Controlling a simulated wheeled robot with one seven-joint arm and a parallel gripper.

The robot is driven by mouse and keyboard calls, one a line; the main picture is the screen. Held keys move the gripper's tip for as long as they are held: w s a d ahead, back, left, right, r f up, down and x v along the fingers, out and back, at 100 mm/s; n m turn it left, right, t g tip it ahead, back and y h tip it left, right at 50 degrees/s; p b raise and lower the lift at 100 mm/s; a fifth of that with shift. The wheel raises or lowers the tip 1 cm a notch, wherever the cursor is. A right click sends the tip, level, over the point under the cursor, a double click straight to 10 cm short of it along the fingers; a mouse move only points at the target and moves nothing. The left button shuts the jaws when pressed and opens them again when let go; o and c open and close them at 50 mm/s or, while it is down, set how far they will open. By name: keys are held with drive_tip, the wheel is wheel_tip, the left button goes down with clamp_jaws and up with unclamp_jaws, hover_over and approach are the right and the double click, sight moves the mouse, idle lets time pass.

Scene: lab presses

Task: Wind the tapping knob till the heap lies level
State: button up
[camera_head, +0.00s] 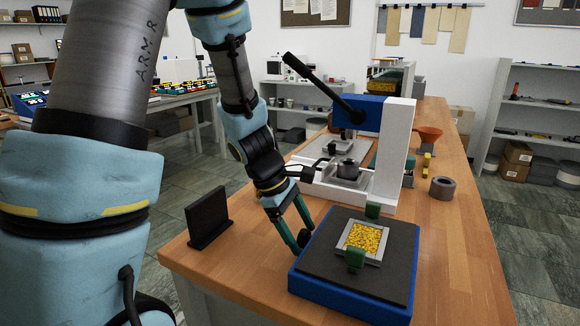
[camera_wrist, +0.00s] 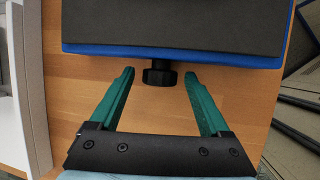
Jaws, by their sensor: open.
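The tapping knob (camera_wrist: 160,73) is black and sticks out from the side of the blue tapping base in the wrist view. It also shows as a dark round end (camera_head: 303,238) by my fingers in the head view. My gripper (camera_wrist: 159,76) is open, with one green finger on each side of the knob and a gap on both sides. The blue base (camera_head: 305,284) has a dark grey top (camera_head: 393,275). A square grey mould (camera_head: 346,246) on it holds yellow granules (camera_head: 363,238); whether their surface is level is hard to tell.
A white and blue lever press (camera_head: 398,155) with a black handle (camera_head: 318,82) stands behind the base. A black upright plate (camera_head: 207,218) stands left of my gripper. A grey ring (camera_head: 442,188) and an orange funnel (camera_head: 429,134) are at right. The wooden bench (camera_head: 455,255) is clear right of the base.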

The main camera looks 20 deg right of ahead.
drive_tip(key=shift+w+d+r+n+g+y+p, duration=0.15)
drive_tip(key=shift+g+y+p, duration=0.4)
drive_tip(key=shift+p, duration=1.55)
drive_tip(key=shift+w+d+r+n+g+y+p, duration=0.15)
drive_tip(key=shift+g+y+p, duration=0.35)
drive_tip(key=shift+p, duration=1.55)
drive_tip(key=g+y+p, duration=0.1)
drive_tip(key=p, duration=0.2)
drive_tip(key=shift+f, duration=0.1)
drive_tip(key=shift+w, duration=0.25)
drive_tip(key=b+v, duration=0.3)
drive_tip(key=v, duration=0.7)
drive_tip(key=shift+t+h, duration=0.75)
drive_tip(key=shift+h, duration=0.1)
drive_tip(key=s+f, duration=0.1)
drive_tip(key=f, duration=0.2)
drive_tip(key=s+f+b, duration=0.1)
drive_tip(key=s+f, duration=0.1)
drive_tip(key=f, duration=0.1)
drive_tip(key=s+d+f, duration=0.1)
drive_tip(key=f, duration=0.2)
drive_tip(key=shift+s+f, duration=0.25)
drive_tip(key=shift+s, duration=0.15)
drive_tip(key=shift+c, duration=0.3)
